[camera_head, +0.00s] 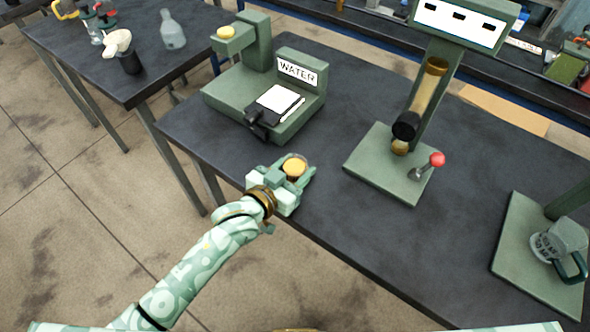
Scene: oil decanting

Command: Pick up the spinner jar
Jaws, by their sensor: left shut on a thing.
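My left gripper (289,178) is over the near edge of the dark table. It is shut on a small round thing with an amber top (294,167), which looks like the spinner jar. The fingers hide most of its sides, and I cannot tell whether its base touches the table. My right gripper is not in view.
A green machine labelled WATER (262,88) stands behind the gripper. To the right are a green stand with an amber tube (425,90), a red-knobbed lever (436,160) and a glass mug (560,240) on a green base. Bare tabletop (400,240) lies between.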

